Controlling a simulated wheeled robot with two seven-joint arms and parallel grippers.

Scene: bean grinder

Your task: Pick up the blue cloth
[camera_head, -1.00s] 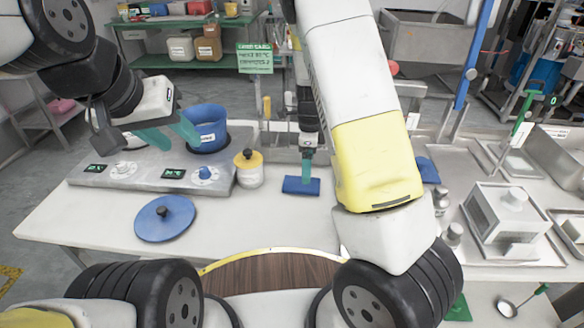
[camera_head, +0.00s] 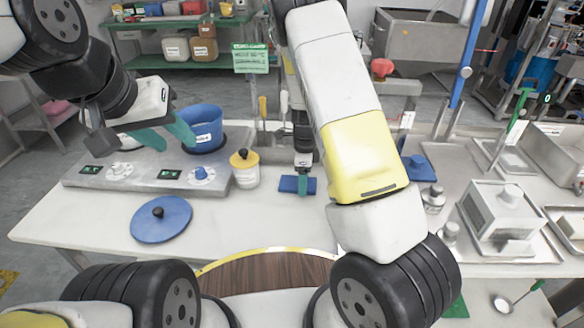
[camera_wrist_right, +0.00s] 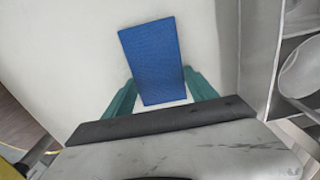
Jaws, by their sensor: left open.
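The blue cloth (camera_head: 287,183) lies flat on the white table, toward its back in the head view. In the right wrist view the cloth (camera_wrist_right: 152,55) is a blue rectangle. My right gripper (camera_head: 303,186) points down over it, its tips at or just above the cloth. In the wrist view its teal fingers (camera_wrist_right: 160,93) are spread, one on each side of the cloth's near end. Contact cannot be told. My left gripper (camera_head: 178,144) is open and empty, in front of the blue pot (camera_head: 203,121) in the head view.
A grey hot plate (camera_head: 140,172) carries the pot. A yellow-lidded jar (camera_head: 246,174) stands left of the cloth. A blue lid (camera_head: 160,220) lies at front left. A white boxy device (camera_head: 502,216) stands at right. The front middle of the table is clear.

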